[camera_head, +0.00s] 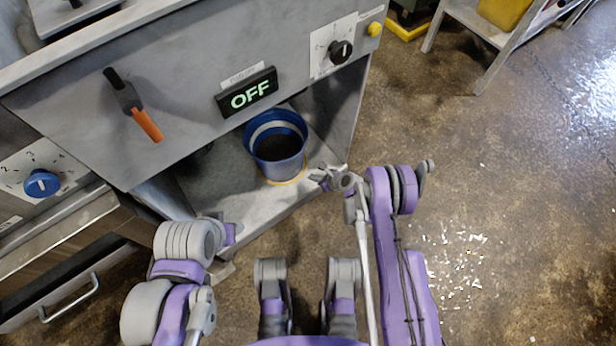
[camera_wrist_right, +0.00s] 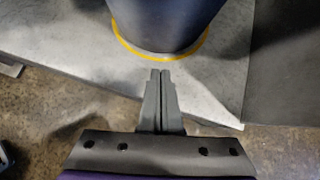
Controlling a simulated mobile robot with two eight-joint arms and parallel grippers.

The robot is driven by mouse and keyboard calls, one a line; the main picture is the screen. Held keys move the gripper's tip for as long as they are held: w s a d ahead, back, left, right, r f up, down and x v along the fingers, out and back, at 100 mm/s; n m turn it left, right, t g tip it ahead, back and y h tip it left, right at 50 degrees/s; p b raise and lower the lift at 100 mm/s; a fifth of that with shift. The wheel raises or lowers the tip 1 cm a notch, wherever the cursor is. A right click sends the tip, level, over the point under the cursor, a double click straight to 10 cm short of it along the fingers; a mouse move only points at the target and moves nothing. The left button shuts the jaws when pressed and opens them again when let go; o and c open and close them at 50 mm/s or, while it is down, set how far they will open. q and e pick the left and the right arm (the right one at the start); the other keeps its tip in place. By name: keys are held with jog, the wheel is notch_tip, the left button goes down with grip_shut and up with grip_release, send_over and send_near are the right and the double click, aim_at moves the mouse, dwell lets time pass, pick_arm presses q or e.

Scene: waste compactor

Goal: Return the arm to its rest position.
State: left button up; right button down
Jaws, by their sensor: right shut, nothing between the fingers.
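My right arm (camera_head: 392,235) comes up from the lower right, bent, in the head view. My right gripper (camera_head: 328,178) is just right of a blue bucket (camera_head: 277,165) and in front of the machine's lower shelf. In the right wrist view the right gripper (camera_wrist_right: 160,78) has its two fingers together with nothing between them. A gap shows between its tips and the bucket (camera_wrist_right: 165,22). My left arm (camera_head: 180,275) is folded low at the left, and its gripper fingers cannot be made out.
The bucket stands in a yellow ring (camera_wrist_right: 200,47) on the grey shelf (camera_head: 228,190). Above it is the machine's front panel with an OFF display (camera_head: 246,93), an orange-tipped lever (camera_head: 135,108) and a black knob (camera_head: 341,50). Open floor (camera_head: 500,190), with scattered bits, lies to the right.

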jog(key=p+v, duration=0.1)
jog(key=v, duration=0.7)
jog(key=shift+p, duration=0.4)
jog(key=shift+w+d+r, duration=0.1)
